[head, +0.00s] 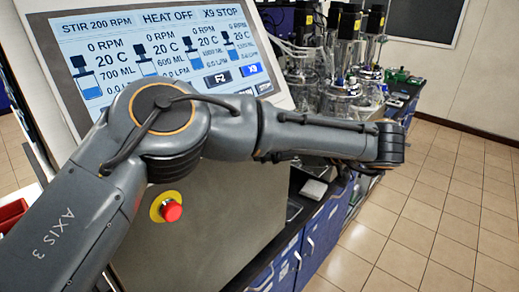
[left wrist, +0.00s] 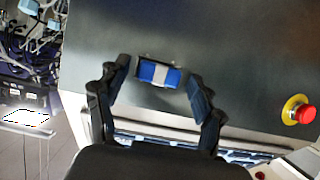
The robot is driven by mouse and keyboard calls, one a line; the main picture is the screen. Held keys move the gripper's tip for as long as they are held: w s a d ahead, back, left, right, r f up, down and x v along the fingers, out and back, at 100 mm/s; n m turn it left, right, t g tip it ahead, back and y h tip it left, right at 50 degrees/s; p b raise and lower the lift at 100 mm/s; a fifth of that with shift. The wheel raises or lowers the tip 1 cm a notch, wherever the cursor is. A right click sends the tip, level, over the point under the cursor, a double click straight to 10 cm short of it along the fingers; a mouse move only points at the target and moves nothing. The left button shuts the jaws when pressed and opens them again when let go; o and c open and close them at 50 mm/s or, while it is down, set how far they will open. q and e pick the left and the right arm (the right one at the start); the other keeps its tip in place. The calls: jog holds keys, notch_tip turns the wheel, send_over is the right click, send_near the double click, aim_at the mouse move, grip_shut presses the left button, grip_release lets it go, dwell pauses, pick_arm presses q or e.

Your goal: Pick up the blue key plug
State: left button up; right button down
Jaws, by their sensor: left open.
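A small blue block with a pale middle band, apparently the blue key plug (left wrist: 147,71), sits against the grey metal panel in the left wrist view. My left gripper (left wrist: 160,76) is open, with one finger on each side of the plug and visible gaps between. I cannot tell how far the fingertips are from the panel. In the head view my left arm crosses in front of the console, and its gripper and the plug cannot be made out. My right gripper is in neither view.
A red stop button on a yellow ring (head: 172,211) stands out from the console front. The console screen (head: 160,55) is behind my arm. Glass reactor vessels (head: 345,98) and tubing crowd the bench at the back right. The tiled floor (head: 440,200) at right is clear.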

pick_arm(q)
jog(key=shift+s+d+r, duration=0.15)
jog(key=shift+s+d, duration=0.1)
jog(key=shift+d, duration=0.35)
jog(key=c, duration=0.3)
jog(key=shift+s+d+r, duration=0.1)
jog(key=shift+s+d, duration=0.05)
jog(key=shift+d, duration=0.2)
jog(key=c, duration=0.4)
jog(key=shift+s, duration=0.1)
jog(key=c, duration=0.3)
jog(key=shift+a, duration=0.15)
jog(key=shift+c, duration=0.9)
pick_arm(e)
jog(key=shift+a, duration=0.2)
